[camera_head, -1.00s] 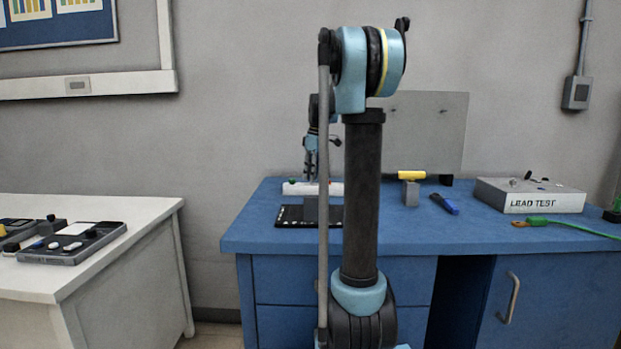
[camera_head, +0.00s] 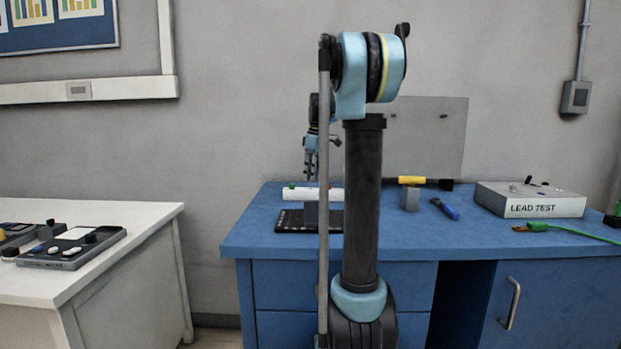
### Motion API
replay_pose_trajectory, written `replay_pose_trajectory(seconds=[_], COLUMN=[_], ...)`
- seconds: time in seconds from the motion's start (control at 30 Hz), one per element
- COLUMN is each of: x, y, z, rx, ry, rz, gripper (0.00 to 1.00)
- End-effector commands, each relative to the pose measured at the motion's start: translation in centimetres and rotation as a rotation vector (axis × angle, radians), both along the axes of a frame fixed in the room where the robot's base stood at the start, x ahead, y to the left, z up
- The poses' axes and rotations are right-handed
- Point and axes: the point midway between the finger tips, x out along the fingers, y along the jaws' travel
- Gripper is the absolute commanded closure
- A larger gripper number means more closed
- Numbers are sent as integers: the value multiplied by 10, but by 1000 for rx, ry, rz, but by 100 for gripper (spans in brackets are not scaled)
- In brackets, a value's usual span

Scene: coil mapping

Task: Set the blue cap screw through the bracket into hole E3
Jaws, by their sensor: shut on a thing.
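My gripper (camera_head: 309,174) points down above the left part of the blue bench, just over a white strip-like holder (camera_head: 329,194) with a small green spot at its left end. Its fingers are close together on something too small to make out. I cannot pick out the blue cap screw. A black plate (camera_head: 288,222) with rows of small light marks lies in front of the holder.
A grey panel (camera_head: 427,140) stands behind.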

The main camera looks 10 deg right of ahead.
Motion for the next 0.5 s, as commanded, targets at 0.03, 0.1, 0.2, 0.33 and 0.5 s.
replay_pose_trajectory(seconds=[0.03, 0.1, 0.2, 0.33, 0.5], x=[0, 0, 0, 0, 0], y=[0, 0, 0, 0, 0], z=[0, 0, 0, 3, 12], rx=[0, 0, 0, 0, 0], ry=[0, 0, 0, 0, 0], rz=[0, 0, 0, 0, 0], gripper=[100, 100, 100, 100, 100])
